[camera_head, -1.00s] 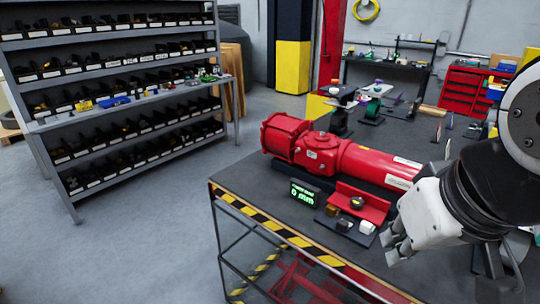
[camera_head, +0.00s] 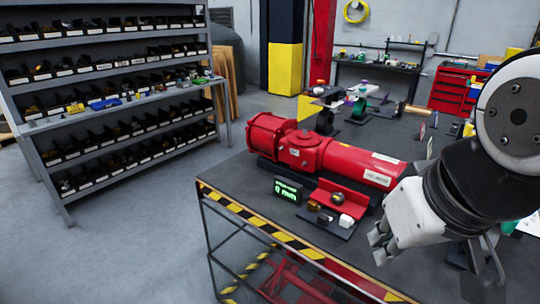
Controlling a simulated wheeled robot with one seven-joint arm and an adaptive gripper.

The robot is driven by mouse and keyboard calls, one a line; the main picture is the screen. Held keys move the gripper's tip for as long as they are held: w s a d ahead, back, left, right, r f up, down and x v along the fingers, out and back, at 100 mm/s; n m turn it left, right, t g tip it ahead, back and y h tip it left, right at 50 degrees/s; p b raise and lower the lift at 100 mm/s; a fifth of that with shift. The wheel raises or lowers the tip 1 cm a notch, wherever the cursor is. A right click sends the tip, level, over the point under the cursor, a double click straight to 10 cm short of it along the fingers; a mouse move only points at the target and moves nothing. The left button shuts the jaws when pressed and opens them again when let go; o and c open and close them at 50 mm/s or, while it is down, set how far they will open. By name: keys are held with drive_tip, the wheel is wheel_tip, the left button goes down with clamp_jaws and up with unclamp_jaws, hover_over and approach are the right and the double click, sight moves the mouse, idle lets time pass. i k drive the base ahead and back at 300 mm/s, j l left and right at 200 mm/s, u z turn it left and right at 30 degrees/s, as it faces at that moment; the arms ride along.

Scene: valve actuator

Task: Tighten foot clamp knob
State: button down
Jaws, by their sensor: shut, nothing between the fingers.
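The red valve actuator (camera_head: 300,150) lies on the dark workbench (camera_head: 232,180). In front of it is a red angled bracket (camera_head: 356,206) with a small dark round knob (camera_head: 338,198) on it, which looks like the foot clamp knob. A black display (camera_head: 287,190) with green digits reading 0 mm stands to the left of the bracket. My gripper (camera_head: 380,247) is shut and empty, to the right of and nearer than the knob in the picture, apart from it. Part of the actuator's right end is hidden behind my arm.
Small brown and white blocks (camera_head: 346,220) sit on a dark plate in front of the bracket. The bench edge has yellow-black stripes (camera_head: 262,228). A shelf of bins (camera_head: 100,120) stands at left. Other items (camera_head: 360,108) stand at the bench's far end.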

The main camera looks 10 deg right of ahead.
sight(336, 197)
drive_tip(key=k+l+u, duration=0.15)
drive_tip(key=k+l, duration=0.2)
drive_tip(key=l, duration=0.3)
drive_tip(key=k+l+u, duration=0.15)
drive_tip(key=k+l, duration=0.2)
drive_tip(key=l, duration=0.2)
drive_tip(key=k+l+u, duration=0.15)
drive_tip(key=k+l, duration=0.25)
drive_tip(key=l, duration=0.15)
drive_tip(key=i+j+u, duration=0.15)
drive_tip(key=u, duration=0.95)
drive_tip(key=i, duration=3.6)
drive_tip(key=i+z, duration=0.25)
drive_tip(key=i+j+z, duration=0.25)
drive_tip(key=i, duration=0.2)
drive_tip(key=i+j+z, duration=0.25)
drive_tip(key=i+z, duration=0.1)
drive_tip(key=z, duration=3)
